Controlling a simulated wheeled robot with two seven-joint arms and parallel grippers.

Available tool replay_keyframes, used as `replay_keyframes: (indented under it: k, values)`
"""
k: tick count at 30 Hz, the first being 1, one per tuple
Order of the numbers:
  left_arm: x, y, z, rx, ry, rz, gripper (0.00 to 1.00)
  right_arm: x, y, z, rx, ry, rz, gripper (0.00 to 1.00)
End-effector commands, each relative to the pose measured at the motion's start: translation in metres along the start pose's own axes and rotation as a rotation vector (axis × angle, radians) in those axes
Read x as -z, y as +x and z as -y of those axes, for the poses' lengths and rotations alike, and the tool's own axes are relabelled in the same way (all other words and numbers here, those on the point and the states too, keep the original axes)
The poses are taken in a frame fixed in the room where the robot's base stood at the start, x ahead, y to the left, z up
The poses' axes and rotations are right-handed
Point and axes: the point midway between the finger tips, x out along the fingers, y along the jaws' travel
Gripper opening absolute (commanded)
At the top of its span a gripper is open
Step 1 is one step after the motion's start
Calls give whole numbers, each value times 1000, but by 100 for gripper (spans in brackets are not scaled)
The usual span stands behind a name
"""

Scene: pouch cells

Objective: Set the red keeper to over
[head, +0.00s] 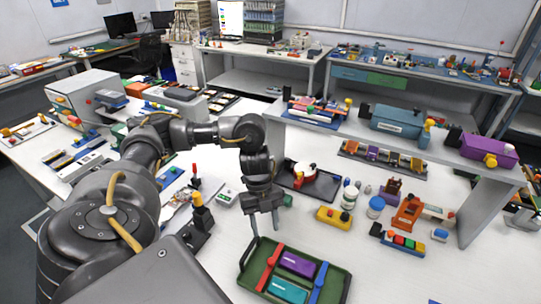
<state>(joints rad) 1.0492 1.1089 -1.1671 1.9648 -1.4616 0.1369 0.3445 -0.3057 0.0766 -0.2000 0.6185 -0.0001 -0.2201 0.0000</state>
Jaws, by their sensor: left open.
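A green tray (344,283) stands on the white table at the lower middle of the head view. Across its left part lies a red bar (268,269), which looks like the red keeper, slanting from lower left to upper right. It lies beside a purple pouch cell (298,264) and a teal pouch cell (287,291); whether it overlaps their edges is too small to tell. A blue bar (320,281) lies at their right. My left gripper (266,229) is open and empty, pointing down above the tray's back left edge, apart from the red bar. My right gripper does not show.
A yellow block (333,217) and white-and-blue jars (376,206) stand behind the tray. A raised shelf (440,165) spans the back right.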

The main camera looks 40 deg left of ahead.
Motion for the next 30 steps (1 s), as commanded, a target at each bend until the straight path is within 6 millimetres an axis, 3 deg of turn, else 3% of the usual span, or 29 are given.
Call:
replay_keyframes:
  k: [15,21,30]
  values:
    - [1,84,-1,1,-3,-2,44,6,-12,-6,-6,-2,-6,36]
    - [0,100,-1,2,-3,0,44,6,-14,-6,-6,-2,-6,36]
    - [0,103,-1,3,-2,0,44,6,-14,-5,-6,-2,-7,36]
